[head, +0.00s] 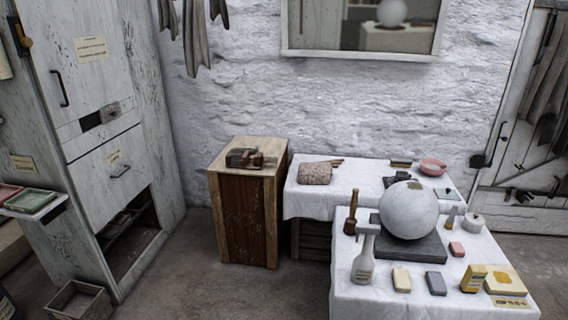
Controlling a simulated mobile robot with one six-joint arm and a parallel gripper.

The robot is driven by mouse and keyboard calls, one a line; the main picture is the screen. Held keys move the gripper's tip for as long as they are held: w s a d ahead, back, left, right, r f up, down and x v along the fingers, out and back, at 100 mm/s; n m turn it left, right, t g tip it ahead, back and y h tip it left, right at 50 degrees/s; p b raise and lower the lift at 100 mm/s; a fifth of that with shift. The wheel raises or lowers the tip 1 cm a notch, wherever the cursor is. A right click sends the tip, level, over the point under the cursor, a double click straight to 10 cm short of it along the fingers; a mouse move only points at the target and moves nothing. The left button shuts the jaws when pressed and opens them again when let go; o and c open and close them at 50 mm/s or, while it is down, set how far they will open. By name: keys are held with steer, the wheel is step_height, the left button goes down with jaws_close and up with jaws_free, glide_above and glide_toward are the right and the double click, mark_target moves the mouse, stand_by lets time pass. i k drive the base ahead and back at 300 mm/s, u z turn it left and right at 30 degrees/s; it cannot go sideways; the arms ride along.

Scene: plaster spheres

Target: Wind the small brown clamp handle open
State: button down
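A small dark block with a brown part (255,160) sits on top of the wooden cabinet (243,215), in the middle of the head view. The brown part looks like a clamp handle, but it is too small to be sure or to tell how it is set. My gripper is not in view, and nothing of my arm shows near the cabinet.
A white-covered table (345,290) at the right bears a large plaster sphere (408,210), a mallet (351,212), a bottle (363,262) and several small blocks. A tall worn cupboard (90,140) stands left, a crate (78,302) before it. Floor (190,270) between is clear.

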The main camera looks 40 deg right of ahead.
mark_target(265, 159)
steer(key=u, duration=1.55)
steer(key=k, duration=0.1)
steer(key=z, duration=2.8)
steer(key=i, duration=1)
steer(key=z, duration=0.15)
steer(key=k, duration=0.65)
steer(key=u, duration=0.1)
